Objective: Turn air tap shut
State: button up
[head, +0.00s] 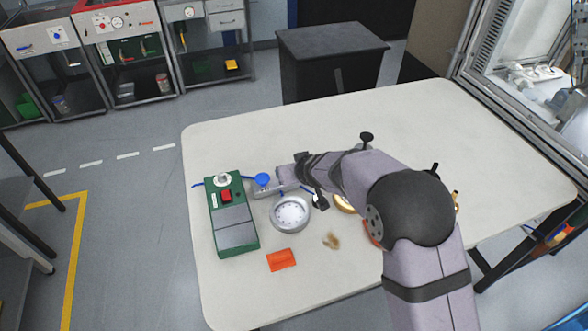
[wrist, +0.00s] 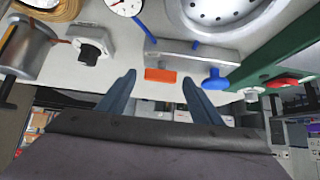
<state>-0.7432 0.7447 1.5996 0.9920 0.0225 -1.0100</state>
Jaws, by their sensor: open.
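A grey metal valve block (wrist: 185,52) with a blue air line and a small dial gauge (wrist: 124,5) shows in the wrist view. An orange tap handle (wrist: 160,75) and a blue knob (wrist: 216,80) stick out of it. My gripper (wrist: 159,79) is open, with one finger on each side of the orange handle; I see gaps on both sides, and the depth is unclear. The blue knob is just outside the right finger. In the head view the blue knob (head: 263,179) and part of the block (head: 264,192) show; my gripper (head: 285,180) and wrist hide the rest.
A round metal housing (head: 290,213) stands close by on the white table (head: 350,290). A green box with a red button (head: 233,228) is at the left, an orange block (head: 281,260) in front. Brass parts are partly hidden behind my arm. The table's back right is clear.

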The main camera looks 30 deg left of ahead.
jog(key=v, duration=0.7)
dwell(0.3)
jog(key=shift+s+d+r, duration=0.1)
jog(key=s+d+m+g+h, duration=0.1)
jog(key=d+m, duration=0.1)
jog(key=d, duration=1)
jog(key=s+d+f+m+g+h, duration=0.1)
jog(key=s+d+m+g+h, duration=0.1)
jog(key=s+d, duration=0.8)
jog(key=s+d+f+m+g+h, duration=0.2)
jog(key=s+d, duration=0.8)
jog(key=d, duration=0.8)
jog(key=m+g+h, duration=0.1)
jog(key=m, duration=0.1)
jog(key=shift+s+d+f+m, duration=0.25)
jog(key=shift+s+f+m, duration=0.05)
jog(key=shift+f+m, duration=0.1)
